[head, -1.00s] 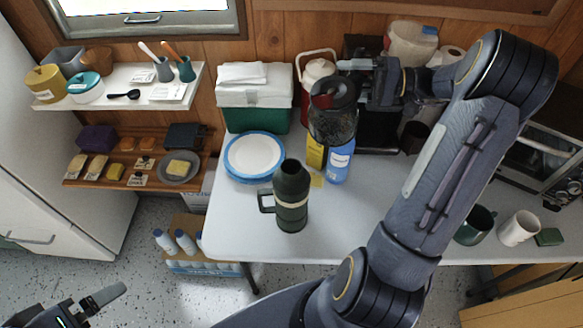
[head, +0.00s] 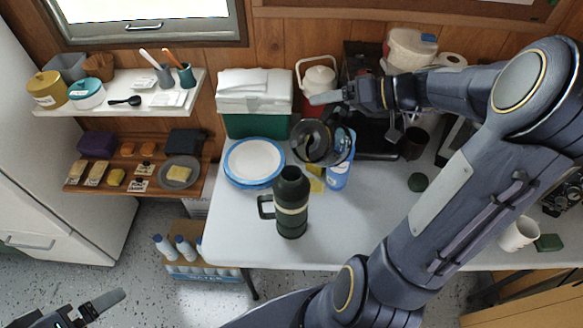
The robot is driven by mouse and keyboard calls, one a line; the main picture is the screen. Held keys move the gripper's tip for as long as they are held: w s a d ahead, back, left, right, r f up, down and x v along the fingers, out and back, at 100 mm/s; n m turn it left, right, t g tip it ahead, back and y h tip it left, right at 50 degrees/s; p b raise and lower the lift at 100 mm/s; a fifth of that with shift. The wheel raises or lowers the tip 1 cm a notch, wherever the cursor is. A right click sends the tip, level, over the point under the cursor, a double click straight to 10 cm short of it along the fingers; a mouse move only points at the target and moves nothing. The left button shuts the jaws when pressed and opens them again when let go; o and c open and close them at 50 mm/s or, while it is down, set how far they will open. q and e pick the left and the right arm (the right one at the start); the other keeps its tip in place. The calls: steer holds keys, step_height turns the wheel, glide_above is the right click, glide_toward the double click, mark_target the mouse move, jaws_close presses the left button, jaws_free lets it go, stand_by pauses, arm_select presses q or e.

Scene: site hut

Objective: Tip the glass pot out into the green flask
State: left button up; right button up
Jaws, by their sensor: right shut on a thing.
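The green flask (head: 291,222) stands upright and open on the white table, its handle to the left. My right gripper (head: 340,97) is shut on the glass pot (head: 318,145), probably by its handle, though the grip itself is partly hidden. The pot is tilted and hangs above and slightly right of the flask's mouth, close to it. I cannot tell whether anything flows from it or how much is inside. My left gripper (head: 95,306) is low at the left, away from the table and partly cut off by the frame edge.
A white mug (head: 518,234) is at right. The table in front of the flask is clear.

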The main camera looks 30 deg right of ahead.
steer(key=r+p, duration=0.1)
steer(key=a+r+h, duration=0.1)
steer(key=r+n+p, duration=0.1)
steer(key=shift+s+a+p, duration=0.25)
steer(key=shift+p, duration=0.1)
steer(key=shift+s+a+r+n+h+p, duration=0.2)
steer(key=shift+a+r+n+h+p, duration=0.35)
steer(key=shift+p, duration=0.35)
steer(key=shift+a+f+h+b, duration=0.15)
steer(key=shift+h+b, duration=0.1)
steer(key=shift+b, duration=0.4)
steer(key=shift+s+a+r+n+t+h+b, duration=0.2)
steer(key=shift+a+r+n+t+h+b, duration=0.15)
steer(key=shift+a+r, duration=0.3)
steer(key=shift+s+a+r+h, duration=0.2)
steer(key=shift+a+r+h, duration=0.1)
steer(key=shift+a, duration=0.15)
steer(key=shift+s+a+r+n+h+b, duration=0.2)
steer(key=shift+a+r+n+h, duration=0.1)
steer(key=shift+a, duration=0.25)
steer(key=shift+s+a+r+n+h+b, duration=0.2)
steer(key=shift+a+n, duration=0.1)
steer(key=shift+a, duration=0.2)
steer(key=shift+s+a+r+n+h, duration=0.15)
steer(key=shift+a+r+n+h, duration=0.05)
steer(key=shift+a, duration=0.25)
steer(key=shift+s+a+r+n+h, duration=0.1)
steer(key=shift+a+r+n+h, duration=0.1)
steer(key=shift+a, duration=0.2)
